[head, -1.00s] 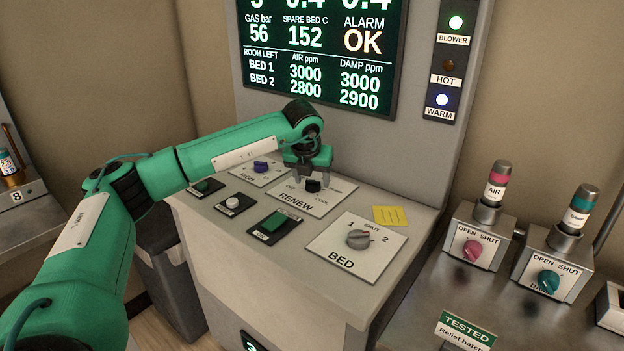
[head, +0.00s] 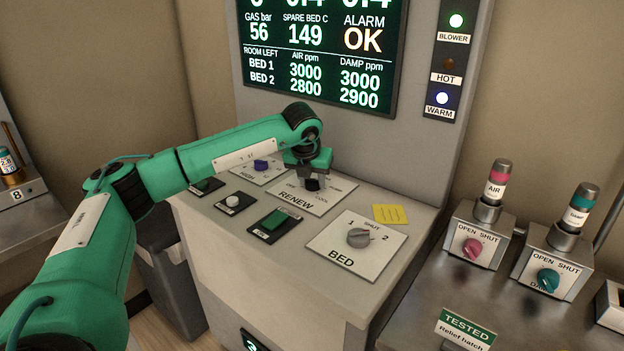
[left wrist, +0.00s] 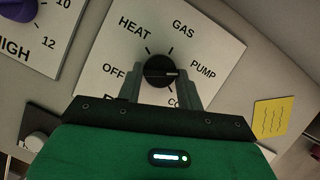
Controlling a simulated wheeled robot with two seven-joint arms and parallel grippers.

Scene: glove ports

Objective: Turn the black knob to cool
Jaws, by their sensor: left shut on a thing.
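The black knob (head: 312,184) sits on the white RENEW plate (head: 285,201) on the sloped console. My left gripper (head: 310,178) is over it with its fingers pointing down. In the left wrist view the knob (left wrist: 160,71) is between the two fingers, and the left gripper (left wrist: 160,84) is shut on it. The knob's pale pointer line points right, just below the PUMP label and above the partly hidden COOL label. OFF, HEAT and GAS are readable around the knob. My right gripper is in no view.
The BED plate with a grey knob (head: 358,238) and a yellow note (head: 390,214) lie to the right. A purple knob (head: 261,165), a white button (head: 233,202) and a green switch (head: 274,220) are nearby. The screen (head: 322,50) reads spare bed 149. BLOWER and WARM lamps are lit.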

